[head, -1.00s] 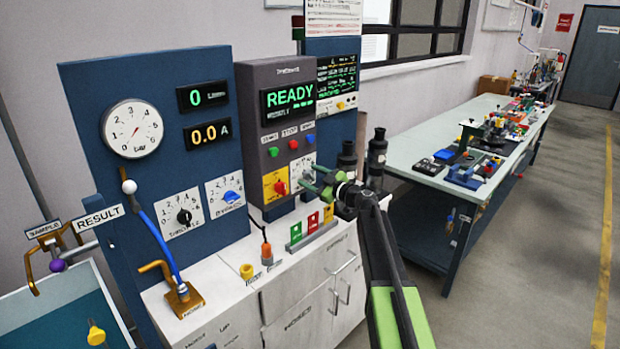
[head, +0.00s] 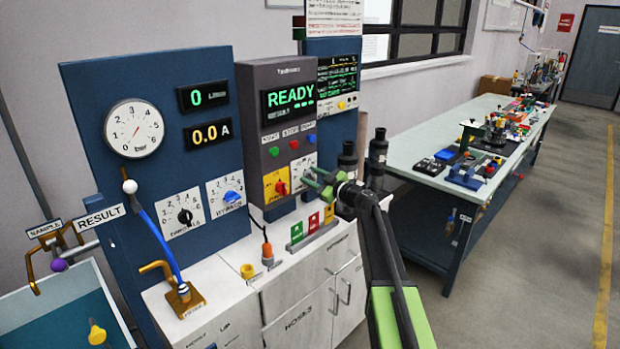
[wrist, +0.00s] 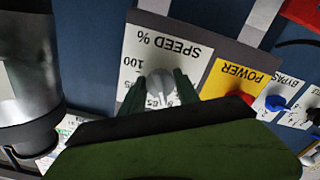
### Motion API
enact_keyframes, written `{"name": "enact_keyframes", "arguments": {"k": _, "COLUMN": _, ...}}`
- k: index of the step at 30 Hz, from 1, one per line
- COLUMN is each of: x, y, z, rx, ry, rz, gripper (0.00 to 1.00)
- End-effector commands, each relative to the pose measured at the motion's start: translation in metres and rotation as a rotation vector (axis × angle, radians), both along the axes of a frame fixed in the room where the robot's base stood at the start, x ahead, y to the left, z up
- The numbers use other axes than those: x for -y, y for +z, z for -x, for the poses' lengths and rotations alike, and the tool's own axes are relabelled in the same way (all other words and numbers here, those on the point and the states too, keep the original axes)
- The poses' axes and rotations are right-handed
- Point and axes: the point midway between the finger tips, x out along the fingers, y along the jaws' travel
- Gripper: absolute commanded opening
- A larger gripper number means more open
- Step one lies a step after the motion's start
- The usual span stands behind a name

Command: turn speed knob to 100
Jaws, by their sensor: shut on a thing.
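The speed knob (wrist: 161,86) is a light grey knob on a white dial plate (wrist: 150,50) marked SPEED %, which appears upside down in the wrist view. The mark 100 shows on the plate to the left of the knob. My gripper (wrist: 160,88) has its two green fingers on either side of the knob, shut on it. In the head view my gripper (head: 316,181) reaches the same white plate (head: 304,162) on the grey control cabinet (head: 262,75). The fingers and palm hide much of the scale, so I cannot read the exact setting.
A yellow power plate with a red switch (head: 281,187) sits just left of the speed plate in the head view. Dark cylinders (head: 376,155) stand close to the right of my gripper. The display (head: 289,97) reads READY. A blue panel (head: 80,85) with a gauge stands at the left.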

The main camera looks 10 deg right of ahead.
Motion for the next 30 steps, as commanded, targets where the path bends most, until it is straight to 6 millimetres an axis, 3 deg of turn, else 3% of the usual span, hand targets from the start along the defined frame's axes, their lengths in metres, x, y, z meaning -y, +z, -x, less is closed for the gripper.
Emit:
{"name": "enact_keyframes", "arguments": {"k": 8, "x": -0.0017, "y": -0.0014, "z": 0.0020, "rx": -0.091, "ry": 0.007, "rz": -0.120, "gripper": 0.00}}
{"name": "enact_keyframes", "arguments": {"k": 30, "x": -0.0027, "y": -0.0018, "z": 0.0033, "rx": -0.501, "ry": 0.006, "rz": -0.681, "gripper": 0.00}}
